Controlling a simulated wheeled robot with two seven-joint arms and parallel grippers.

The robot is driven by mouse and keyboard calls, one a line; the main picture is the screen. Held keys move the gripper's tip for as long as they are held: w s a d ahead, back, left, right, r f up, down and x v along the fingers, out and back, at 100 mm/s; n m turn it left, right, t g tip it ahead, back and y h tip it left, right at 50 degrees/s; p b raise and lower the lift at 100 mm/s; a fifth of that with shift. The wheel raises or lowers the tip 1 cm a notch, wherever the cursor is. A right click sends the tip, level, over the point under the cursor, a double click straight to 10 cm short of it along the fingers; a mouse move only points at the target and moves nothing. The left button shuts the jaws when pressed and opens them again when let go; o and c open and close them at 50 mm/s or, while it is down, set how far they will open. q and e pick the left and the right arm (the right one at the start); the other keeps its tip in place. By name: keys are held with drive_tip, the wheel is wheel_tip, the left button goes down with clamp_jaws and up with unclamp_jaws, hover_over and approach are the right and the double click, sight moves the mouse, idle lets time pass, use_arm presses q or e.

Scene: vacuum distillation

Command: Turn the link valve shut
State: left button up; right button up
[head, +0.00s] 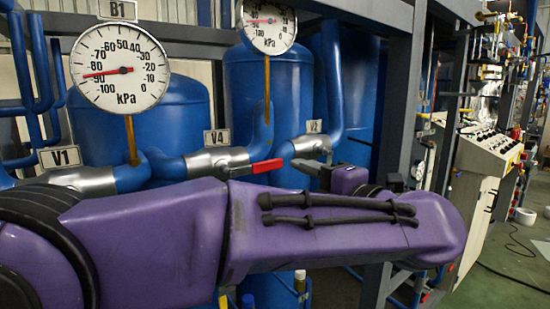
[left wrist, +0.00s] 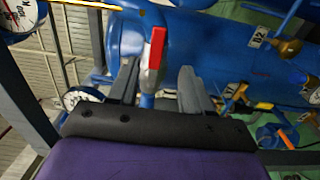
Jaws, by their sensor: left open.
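The link valve, which I take to be the one tagged V4 (head: 217,137), has a silver body (head: 215,162) on the blue pipe between two tanks. Its red handle (head: 267,166) points right in the head view. My left gripper (head: 305,168) reaches back from the right, its dark fingers near the handle's free end. In the left wrist view the red handle (left wrist: 156,48) shows between the two open fingers of my left gripper (left wrist: 160,70). I cannot tell whether either finger touches it. My left arm covers the lower middle of the head view. My right gripper is not in view.
Valve V1 (head: 85,180) is at the left and the V2 tag (head: 314,126) is just behind my gripper. Gauge B1 (head: 119,68) and a second gauge (head: 267,25) stand above the pipes. A control console (head: 487,150) and open floor lie to the right.

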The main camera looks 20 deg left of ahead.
sight(270, 167)
use_arm(q)
drive_tip(key=p+x, duration=0.1)
drive_tip(key=x, duration=0.2)
drive_tip(key=p+x, duration=0.1)
drive_tip(key=x, duration=0.2)
drive_tip(key=p+x, duration=0.1)
drive_tip(key=x, duration=0.2)
drive_tip(key=shift+s+a+r+p, duration=0.1)
drive_tip(key=shift+a+r+p, duration=0.2)
drive_tip(key=shift+r+p, duration=0.1)
drive_tip(key=shift+w+a+f, duration=0.15)
drive_tip(key=shift+w+a, duration=0.15)
drive_tip(key=shift+a, duration=0.05)
clamp_jaws()
